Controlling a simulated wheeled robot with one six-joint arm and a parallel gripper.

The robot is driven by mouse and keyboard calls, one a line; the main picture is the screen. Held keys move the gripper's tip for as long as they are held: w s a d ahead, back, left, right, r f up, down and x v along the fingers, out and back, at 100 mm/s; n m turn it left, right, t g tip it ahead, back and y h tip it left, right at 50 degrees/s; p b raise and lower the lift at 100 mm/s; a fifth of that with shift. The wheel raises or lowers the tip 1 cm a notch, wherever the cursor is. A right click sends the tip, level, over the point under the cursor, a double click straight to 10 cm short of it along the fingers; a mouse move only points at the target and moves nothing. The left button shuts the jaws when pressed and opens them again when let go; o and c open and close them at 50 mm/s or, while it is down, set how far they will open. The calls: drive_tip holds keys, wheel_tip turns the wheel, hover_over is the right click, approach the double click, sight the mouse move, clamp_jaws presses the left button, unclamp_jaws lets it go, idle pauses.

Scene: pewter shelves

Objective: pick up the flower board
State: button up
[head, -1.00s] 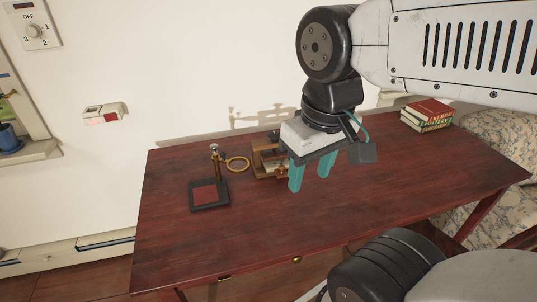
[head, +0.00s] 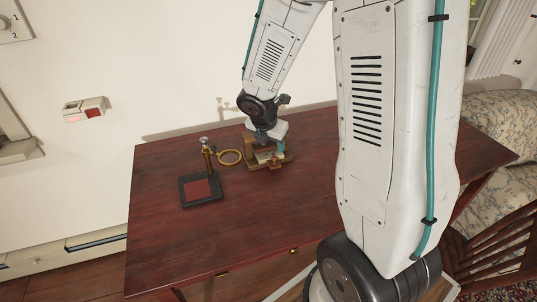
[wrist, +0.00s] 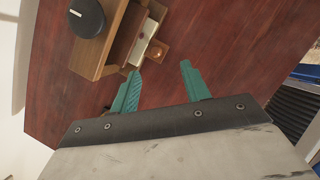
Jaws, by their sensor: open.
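A wooden stand (head: 262,163) is at the back of the table, with a pale panel in it. In the wrist view the brown wooden stand (wrist: 95,52) has a black round knob on top, and the pale panel (wrist: 146,38) with small reddish marks stands in it. This panel may be the flower board; I cannot tell for sure. My gripper (wrist: 160,69) is open and empty, its teal fingers pointing toward the panel's side of the stand. In the head view my gripper (head: 277,150) is at the stand, partly hidden.
The dark red table (head: 240,235) is clear in front. A black square base with a red pad (head: 202,190) and a brass magnifier ring (head: 230,157) stand left of the wooden stand. A patterned armchair (head: 500,125) is at right.

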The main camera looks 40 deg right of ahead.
sight(274, 157)
drive_tip(key=shift+n, duration=0.5)
drive_tip(key=shift+w+a+x, duration=0.1)
drive_tip(key=shift+x, duration=1.4)
drive_tip(key=shift+w+a+x, duration=0.1)
drive_tip(key=shift+w+x, duration=0.05)
drive_tip(key=shift+x, duration=1.4)
drive_tip(key=shift+w+a+x, duration=0.1)
drive_tip(key=shift+x, duration=1.4)
clamp_jaws()
